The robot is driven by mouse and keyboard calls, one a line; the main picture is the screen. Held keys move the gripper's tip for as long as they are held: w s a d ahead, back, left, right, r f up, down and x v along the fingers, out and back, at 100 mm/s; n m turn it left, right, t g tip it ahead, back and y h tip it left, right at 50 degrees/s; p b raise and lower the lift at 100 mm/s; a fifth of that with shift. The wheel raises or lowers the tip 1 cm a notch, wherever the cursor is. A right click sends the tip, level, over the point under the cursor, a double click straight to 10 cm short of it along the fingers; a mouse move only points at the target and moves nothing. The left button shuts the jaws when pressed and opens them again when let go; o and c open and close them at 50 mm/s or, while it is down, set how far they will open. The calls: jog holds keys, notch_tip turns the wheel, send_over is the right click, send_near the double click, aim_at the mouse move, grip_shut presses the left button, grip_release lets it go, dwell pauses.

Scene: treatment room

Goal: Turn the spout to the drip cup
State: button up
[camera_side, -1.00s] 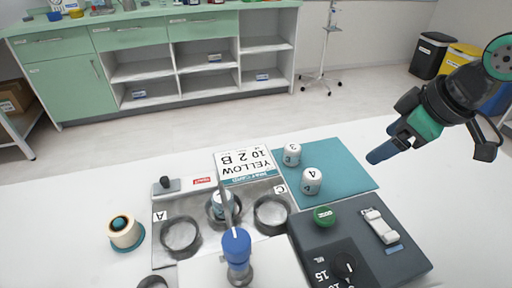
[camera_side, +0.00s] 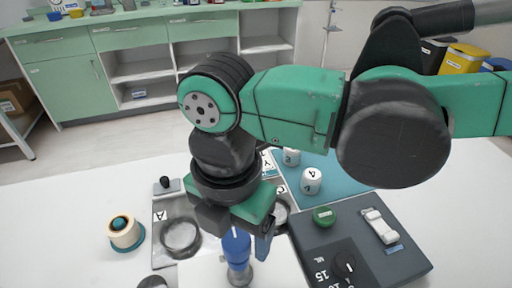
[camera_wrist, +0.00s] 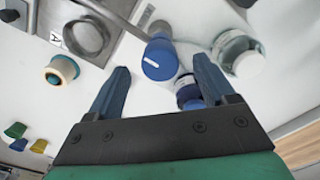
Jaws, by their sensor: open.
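The spout's blue knob (camera_side: 237,246) with a white line stands at the front of the table. In the wrist view the knob (camera_wrist: 158,60) lies between my fingertips. The metal spout (camera_wrist: 110,12) runs from it toward the top left of the wrist view; my arm hides it in the side view. My gripper (camera_side: 238,236) is open and points down over the knob; I cannot tell whether a finger touches it. It also shows in the wrist view (camera_wrist: 161,65). Ring A (camera_side: 180,236) is left of the gripper. I cannot tell which vessel is the drip cup.
A beige round pot (camera_side: 123,232) stands at the left. White pieces, one marked 4 (camera_side: 311,180), stand on a teal mat (camera_side: 350,177). A dark control box (camera_side: 395,262) is at the right. A white-topped jar (camera_wrist: 245,58) is close to my right finger in the wrist view.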

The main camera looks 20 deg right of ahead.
jog(key=shift+f, duration=0.65)
grip_shut()
